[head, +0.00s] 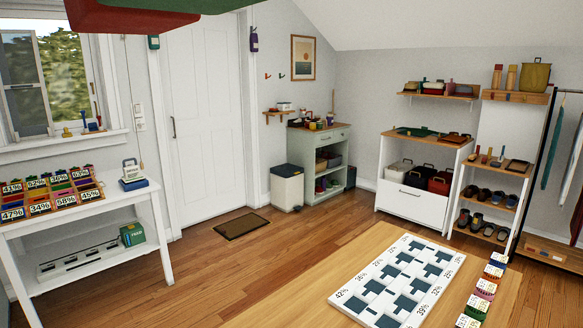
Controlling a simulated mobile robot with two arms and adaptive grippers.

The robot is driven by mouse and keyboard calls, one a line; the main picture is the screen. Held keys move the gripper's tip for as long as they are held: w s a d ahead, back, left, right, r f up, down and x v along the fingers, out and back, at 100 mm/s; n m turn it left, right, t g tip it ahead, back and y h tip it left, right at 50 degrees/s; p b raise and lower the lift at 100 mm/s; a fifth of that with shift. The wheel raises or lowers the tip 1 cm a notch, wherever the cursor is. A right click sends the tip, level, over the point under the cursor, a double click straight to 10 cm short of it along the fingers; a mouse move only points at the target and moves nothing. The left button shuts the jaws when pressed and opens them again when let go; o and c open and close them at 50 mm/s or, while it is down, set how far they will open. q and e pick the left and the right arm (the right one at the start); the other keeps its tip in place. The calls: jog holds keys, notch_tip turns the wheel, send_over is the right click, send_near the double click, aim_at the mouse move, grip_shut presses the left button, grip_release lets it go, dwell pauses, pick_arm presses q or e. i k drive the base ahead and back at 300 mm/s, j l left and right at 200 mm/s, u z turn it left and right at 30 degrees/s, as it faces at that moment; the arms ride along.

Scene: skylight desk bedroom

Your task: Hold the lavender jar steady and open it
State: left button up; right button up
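I cannot make out a lavender jar in the head view. A small purple item (253,40) hangs on the wall right of the white door, but its shape looks like a bottle or dispenser. Several small jars or tubs (312,124) stand on the green-grey cabinet (313,167) by the back wall, too small to tell apart. Neither of my grippers shows in this view.
A wooden table (262,312) with a white puzzle-like board (403,276) and coloured labelled pieces stands in front. A white side table (97,216) is at left. Wooden floor (195,262) is open between them. A bin (287,187) and shelves stand behind.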

aim_at(330, 119)
jog(key=i+j+u, duration=0.35)
jog(key=j, duration=0.35)
jog(key=i+j+u, duration=0.4)
jog(key=j, duration=0.25)
jog(key=i+j+u, duration=0.35)
jog(key=i+j+z, duration=0.1)
jog(key=i, duration=0.4)
jog(key=i+j+z, duration=0.1)
jog(key=i+j, duration=0.2)
jog(key=i, duration=0.2)
jog(key=i+j+z, duration=0.1)
jog(key=i+j, duration=0.2)
jog(key=i, duration=0.2)
jog(key=i+l+z, duration=0.3)
jog(key=i+z, duration=0.15)
jog(key=i+l+z, duration=0.1)
jog(key=i+z, duration=0.3)
jog(key=i, duration=0.25)
jog(key=i+z, duration=0.45)
jog(key=i, duration=0.15)
jog(key=i+j+z, duration=0.3)
jog(key=i+z, duration=0.15)
jog(key=i+u, duration=0.15)
jog(key=i, duration=0.4)
jog(key=i+u, duration=0.15)
jog(key=i, duration=0.35)
jog(key=i+l+u, duration=0.15)
jog(key=i, duration=0.35)
jog(key=i+l+u, duration=0.15)
jog(key=i, duration=0.4)
